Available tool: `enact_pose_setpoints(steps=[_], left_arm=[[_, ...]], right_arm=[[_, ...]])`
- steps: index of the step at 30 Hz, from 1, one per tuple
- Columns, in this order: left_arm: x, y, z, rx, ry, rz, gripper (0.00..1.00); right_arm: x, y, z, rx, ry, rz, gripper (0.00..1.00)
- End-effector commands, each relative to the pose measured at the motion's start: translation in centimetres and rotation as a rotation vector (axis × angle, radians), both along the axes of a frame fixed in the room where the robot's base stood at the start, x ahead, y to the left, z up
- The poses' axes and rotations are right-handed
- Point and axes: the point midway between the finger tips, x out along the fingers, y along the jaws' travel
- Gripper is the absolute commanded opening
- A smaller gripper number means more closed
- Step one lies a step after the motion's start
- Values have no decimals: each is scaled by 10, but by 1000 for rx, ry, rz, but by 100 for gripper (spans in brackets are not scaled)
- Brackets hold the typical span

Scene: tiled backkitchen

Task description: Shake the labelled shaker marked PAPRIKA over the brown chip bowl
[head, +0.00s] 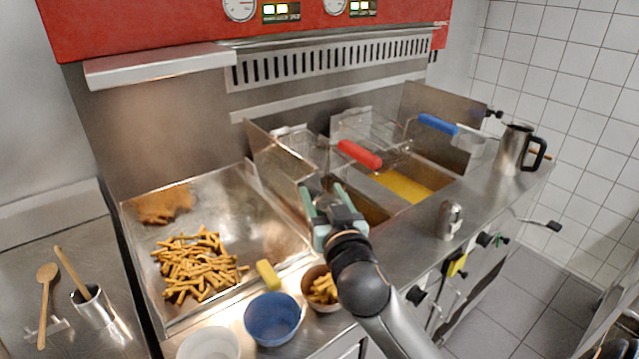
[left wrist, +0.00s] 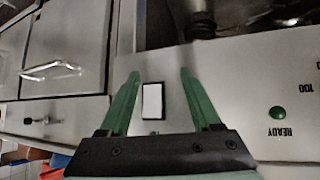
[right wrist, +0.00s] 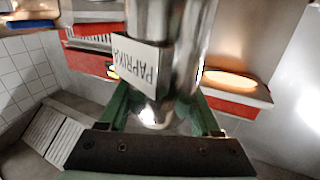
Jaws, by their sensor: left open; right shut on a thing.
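My right gripper (head: 326,198) is shut on a metal shaker. In the right wrist view the shaker (right wrist: 185,75) stands between the green fingers, and its white label reads PAPRIKA (right wrist: 141,62). In the head view the shaker is mostly hidden by the gripper, so its tilt is hard to tell. The brown chip bowl (head: 316,297), with chips in it, sits on the counter at the front, partly covered by my right arm; the gripper appears above and beyond it. My left gripper (left wrist: 157,85) is open and empty in front of a metal panel, and is out of the head view.
A blue bowl (head: 271,322) and a white bowl (head: 208,346) stand left of the brown bowl. A chip tray (head: 240,205) with a yellow-handled tool (head: 267,274) lies behind. Another metal shaker (head: 449,219) and a jug (head: 512,150) stand right, near the fryer (head: 405,183).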

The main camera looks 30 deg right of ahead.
Motion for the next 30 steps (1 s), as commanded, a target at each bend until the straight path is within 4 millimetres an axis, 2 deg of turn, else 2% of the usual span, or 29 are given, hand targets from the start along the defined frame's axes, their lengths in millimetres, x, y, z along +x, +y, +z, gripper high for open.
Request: enact_pose_setpoints(steps=[5, 8, 12, 18, 24, 30], left_arm=[[-4, 0, 1, 0, 10, 0, 65], [-6, 0, -1, 1, 13, 0, 65], [-6, 0, -1, 1, 14, 0, 65], [-6, 0, -1, 1, 14, 0, 65], [-6, 0, -1, 1, 14, 0, 65], [-5, 0, -1, 1, 12, -1, 65]], right_arm=[[0, 5, -11, 236, 16, -1, 0], [-1, 10, -24, 459, 34, -2, 0], [-1, 16, -42, 779, 60, -3, 0], [-2, 22, -75, 1130, 89, -5, 0], [-3, 28, -106, 1474, 116, -9, 0], [-3, 31, -127, 1743, 134, -7, 0]])
